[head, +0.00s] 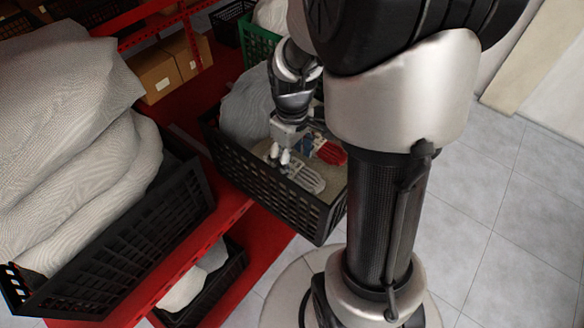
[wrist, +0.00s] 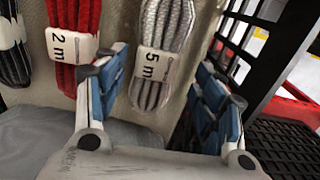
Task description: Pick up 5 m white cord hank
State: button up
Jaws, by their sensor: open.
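The white cord hank (wrist: 165,28) has a white band marked "5 m" and lies on a beige surface in the wrist view. It sits between the two blue-padded fingers of my gripper (wrist: 163,65), nearer the left finger. My gripper is open and holds nothing; I cannot tell how far it is above the hank. In the head view the white hank (head: 306,177) lies in a black crate (head: 268,194), and my gripper (head: 279,156) is down inside the crate, partly covering the hanks.
A red hank (wrist: 73,30) marked "2 m" lies left of the white one, with a black-and-white hank (wrist: 12,55) farther left. Crate walls (wrist: 275,60) rise close on the right. A grey bag (head: 245,105) fills the crate's back left.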

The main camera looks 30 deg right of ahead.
aim_at(293, 165)
jog(key=f, duration=0.2)
jog(key=f+b, duration=0.1)
jog(key=f, duration=0.1)
jog(key=shift+w+d, duration=0.1)
jog(key=shift+d, duration=0.1)
jog(key=shift+c, duration=0.5)
jog(key=shift+r, duration=0.1)
jog(key=c, duration=1.1)
